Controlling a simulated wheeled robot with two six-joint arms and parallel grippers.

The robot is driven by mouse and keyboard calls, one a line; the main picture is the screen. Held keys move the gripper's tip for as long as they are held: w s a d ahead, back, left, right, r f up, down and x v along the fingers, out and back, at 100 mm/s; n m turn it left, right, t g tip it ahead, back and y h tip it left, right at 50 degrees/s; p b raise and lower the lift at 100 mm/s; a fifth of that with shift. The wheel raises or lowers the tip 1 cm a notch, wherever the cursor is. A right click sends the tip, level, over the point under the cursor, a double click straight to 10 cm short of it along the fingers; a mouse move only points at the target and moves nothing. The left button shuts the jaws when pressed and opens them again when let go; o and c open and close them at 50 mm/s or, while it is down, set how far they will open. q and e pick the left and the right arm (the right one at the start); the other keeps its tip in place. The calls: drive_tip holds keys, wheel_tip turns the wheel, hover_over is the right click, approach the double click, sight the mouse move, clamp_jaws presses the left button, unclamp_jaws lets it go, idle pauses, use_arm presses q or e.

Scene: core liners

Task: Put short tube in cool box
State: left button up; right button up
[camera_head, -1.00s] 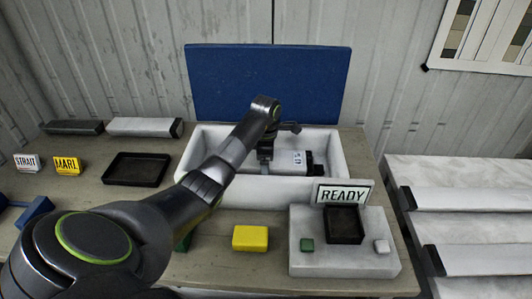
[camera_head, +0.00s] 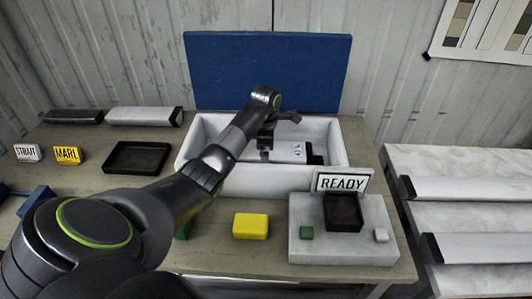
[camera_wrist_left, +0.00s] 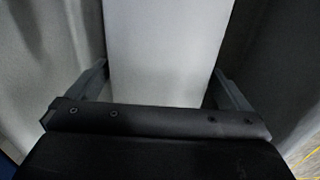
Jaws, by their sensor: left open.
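The cool box is a white open box (camera_head: 205,180) with its blue lid (camera_head: 268,70) raised behind it. A short white tube (camera_head: 290,151) with a black end cap lies inside the box. My left gripper (camera_head: 265,154) reaches down into the box at the tube's left part. In the left wrist view the white tube (camera_wrist_left: 165,50) runs between the two spread fingers of my left gripper (camera_wrist_left: 165,85), with a gap on each side. The left gripper is open. My right gripper is in neither view.
Two core tubes, one dark (camera_head: 75,117) and one white (camera_head: 143,116), lie at the back left. STRAIT (camera_head: 27,152) and MARL (camera_head: 67,155) signs and an empty black tray (camera_head: 137,158) stand left. A yellow block (camera_head: 250,226) and a READY (camera_head: 342,181) station are in front.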

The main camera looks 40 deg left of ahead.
use_arm(q)
wheel_tip(320, 180, up, 3)
drive_tip(key=shift+w+r+b, duration=0.1)
drive_tip(key=shift+r+b, duration=0.1)
drive_tip(key=shift+b, duration=0.35)
wheel_tip(320, 180, up, 6)
drive_tip(key=p, duration=0.4)
drive_tip(key=shift+r, duration=0.2)
drive_tip(key=shift+r+p, duration=0.85)
drive_tip(key=shift+p, duration=0.15)
